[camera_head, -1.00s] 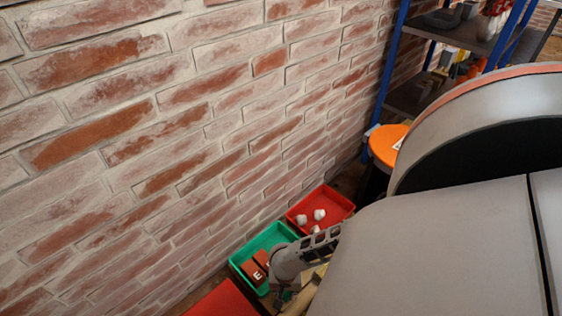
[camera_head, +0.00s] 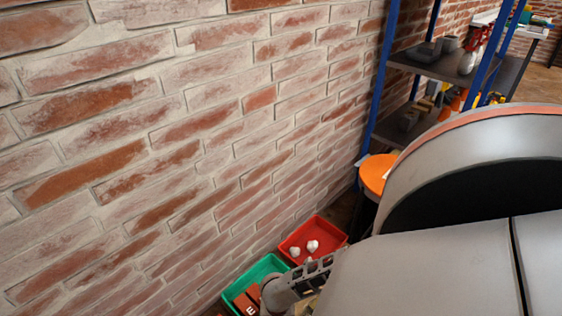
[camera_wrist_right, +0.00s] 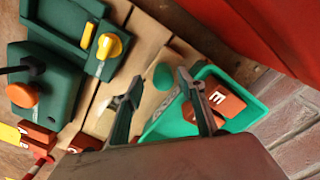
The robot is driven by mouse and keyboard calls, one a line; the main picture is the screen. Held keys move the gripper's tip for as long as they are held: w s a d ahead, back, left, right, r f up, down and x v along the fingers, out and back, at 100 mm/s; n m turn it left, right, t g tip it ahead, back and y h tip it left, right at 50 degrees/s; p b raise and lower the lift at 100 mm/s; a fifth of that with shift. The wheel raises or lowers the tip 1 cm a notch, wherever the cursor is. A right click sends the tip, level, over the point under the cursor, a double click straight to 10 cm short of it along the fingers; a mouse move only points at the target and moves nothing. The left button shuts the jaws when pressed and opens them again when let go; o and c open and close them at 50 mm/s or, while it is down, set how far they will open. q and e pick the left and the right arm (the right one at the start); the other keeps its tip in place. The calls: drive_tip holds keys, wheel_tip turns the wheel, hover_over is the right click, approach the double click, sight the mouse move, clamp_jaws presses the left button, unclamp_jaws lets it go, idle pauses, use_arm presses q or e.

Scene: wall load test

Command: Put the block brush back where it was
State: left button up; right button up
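I cannot clearly make out the block brush in either view. My right gripper (camera_wrist_right: 158,88) is open in the right wrist view, its fingers spread above a wooden surface (camera_wrist_right: 150,32) and the near edge of a green tray (camera_wrist_right: 158,128). Nothing is clearly held between the fingers. My left gripper is in neither view.
The green tray holds brown lettered blocks (camera_wrist_right: 222,103). Dark green devices with a yellow knob (camera_wrist_right: 108,46) and an orange knob (camera_wrist_right: 22,95) stand left. A red tray (camera_head: 325,232) holds white pieces beside the brick wall (camera_head: 170,130).

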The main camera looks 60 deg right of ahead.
use_arm(q)
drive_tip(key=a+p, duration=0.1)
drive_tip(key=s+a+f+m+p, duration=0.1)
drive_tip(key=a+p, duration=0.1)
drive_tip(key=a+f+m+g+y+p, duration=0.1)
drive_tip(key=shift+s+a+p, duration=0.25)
drive_tip(key=shift+p, duration=0.1)
use_arm(e)
wheel_tip(320, 180, up, 10)
drive_tip(key=shift+w, duration=0.15)
